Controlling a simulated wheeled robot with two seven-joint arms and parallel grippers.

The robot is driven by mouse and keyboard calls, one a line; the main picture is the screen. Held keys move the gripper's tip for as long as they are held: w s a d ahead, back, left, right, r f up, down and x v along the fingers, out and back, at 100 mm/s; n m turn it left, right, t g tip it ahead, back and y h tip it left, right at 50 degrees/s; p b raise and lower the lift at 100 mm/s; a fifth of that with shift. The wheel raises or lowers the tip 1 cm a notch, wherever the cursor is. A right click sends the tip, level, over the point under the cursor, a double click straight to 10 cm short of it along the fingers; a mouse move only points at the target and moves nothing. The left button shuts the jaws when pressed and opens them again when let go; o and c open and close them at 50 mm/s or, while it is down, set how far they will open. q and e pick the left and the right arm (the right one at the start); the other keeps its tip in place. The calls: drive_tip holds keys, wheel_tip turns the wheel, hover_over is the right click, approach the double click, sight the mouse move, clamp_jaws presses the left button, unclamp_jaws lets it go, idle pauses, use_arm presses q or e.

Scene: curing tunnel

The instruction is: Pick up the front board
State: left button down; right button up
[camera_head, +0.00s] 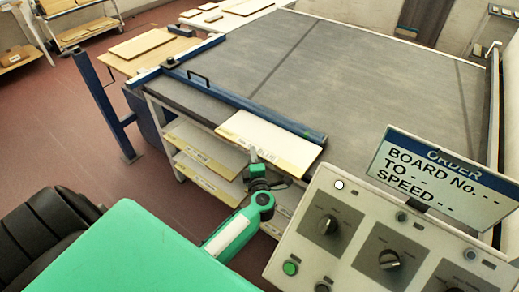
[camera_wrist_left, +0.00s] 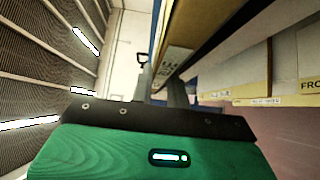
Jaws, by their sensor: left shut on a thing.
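In the left wrist view the jaws of my left gripper (camera_wrist_left: 160,82) meet the labelled tan edge of the board (camera_wrist_left: 184,52). The jaws hide the part of the edge they hold. My right gripper is not in view.
A blue rail (camera_head: 245,104) with a black handle crosses the table behind the board. Shelves below hold labelled boards (camera_head: 205,140). A control panel (camera_head: 345,225) with knobs and an order sign (camera_head: 440,175) stands close on the right. A blue post (camera_head: 105,105) stands left.

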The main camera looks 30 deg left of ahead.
use_arm(q)
wheel_tip(320, 180, up, 20)
drive_tip(key=p, duration=0.1)
idle(0.4)
idle(0.5)
